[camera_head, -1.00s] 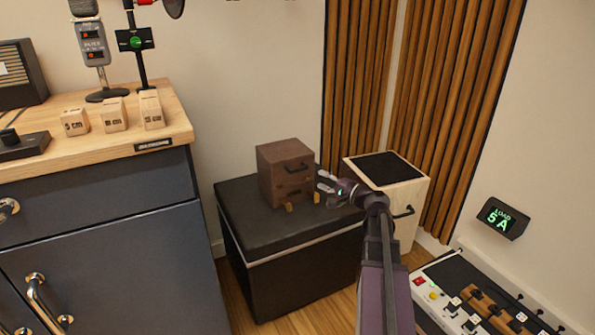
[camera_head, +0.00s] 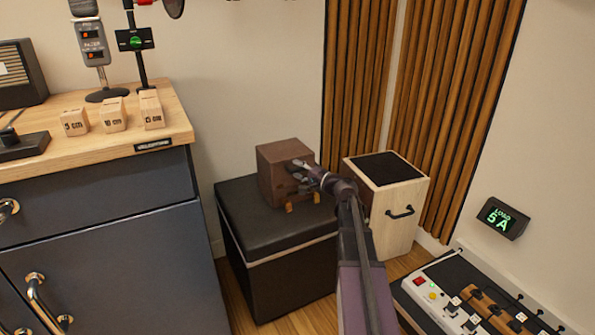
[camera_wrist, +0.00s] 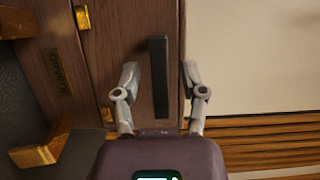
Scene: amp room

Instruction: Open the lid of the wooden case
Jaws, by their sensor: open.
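The dark brown wooden case (camera_head: 275,168) stands on a black padded box, its lid closed. In the wrist view its front (camera_wrist: 95,50) fills the left and middle. It has a dark bar handle (camera_wrist: 158,75), brass latch pieces (camera_wrist: 82,17) along a seam and a small plate (camera_wrist: 63,72). My gripper (camera_head: 300,172) is at the front of the case, covering part of it in the head view. In the wrist view my gripper (camera_wrist: 160,68) is open, with one finger on each side of the handle. Whether a finger touches the handle I cannot tell.
The case rests on the black padded box (camera_head: 250,255). A pale wooden box (camera_head: 395,225) with a black top stands just to the right. A dark cabinet (camera_head: 110,250) with a wooden top is at left. A switch panel (camera_head: 465,300) is at lower right.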

